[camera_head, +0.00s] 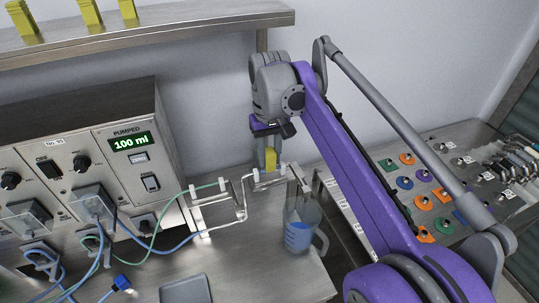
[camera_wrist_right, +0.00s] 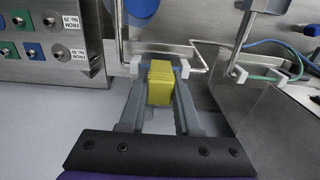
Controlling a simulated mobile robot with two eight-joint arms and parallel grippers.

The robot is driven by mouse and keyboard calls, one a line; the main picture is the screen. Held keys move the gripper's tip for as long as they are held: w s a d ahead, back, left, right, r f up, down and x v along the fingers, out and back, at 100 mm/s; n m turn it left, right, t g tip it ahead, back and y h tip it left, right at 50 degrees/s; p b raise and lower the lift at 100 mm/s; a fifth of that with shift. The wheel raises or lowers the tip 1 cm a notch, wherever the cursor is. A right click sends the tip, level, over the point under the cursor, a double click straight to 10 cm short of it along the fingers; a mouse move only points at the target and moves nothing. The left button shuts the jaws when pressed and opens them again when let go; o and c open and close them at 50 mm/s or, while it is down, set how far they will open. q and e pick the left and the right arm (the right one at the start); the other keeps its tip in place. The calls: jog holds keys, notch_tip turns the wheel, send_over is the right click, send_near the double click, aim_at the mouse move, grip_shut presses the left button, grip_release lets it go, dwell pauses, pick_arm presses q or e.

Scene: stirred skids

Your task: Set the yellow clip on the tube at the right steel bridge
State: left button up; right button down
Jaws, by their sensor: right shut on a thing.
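My right gripper (camera_head: 270,150) points down at the right steel bridge (camera_head: 268,180) and is shut on the yellow clip (camera_head: 271,160). In the right wrist view, the yellow clip (camera_wrist_right: 160,84) sits between the two grey fingers (camera_wrist_right: 160,108). It is between the white tube holders of the bridge (camera_wrist_right: 183,50), close against the tube line. I cannot tell whether it grips the tube, as the clip and fingers hide that stretch. The pale tube (camera_head: 243,213) runs between the left bridge (camera_head: 207,190) and the right one. My left gripper is not in view.
A clear jug with blue liquid (camera_head: 300,236) stands just right of the bridge. The pump box (camera_head: 100,165) with blue and green tubes is on the left. More yellow clips (camera_head: 90,12) stand on the shelf above. A panel with coloured fittings (camera_head: 425,175) is on the right.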

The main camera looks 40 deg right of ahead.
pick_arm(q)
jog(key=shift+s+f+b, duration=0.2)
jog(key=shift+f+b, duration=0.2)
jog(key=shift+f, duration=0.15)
pick_arm(e)
jog(key=shift+f, duration=0.9)
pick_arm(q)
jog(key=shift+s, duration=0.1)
pick_arm(e)
jog(key=shift+s+a+f, duration=0.1)
jog(key=shift+f, duration=0.2)
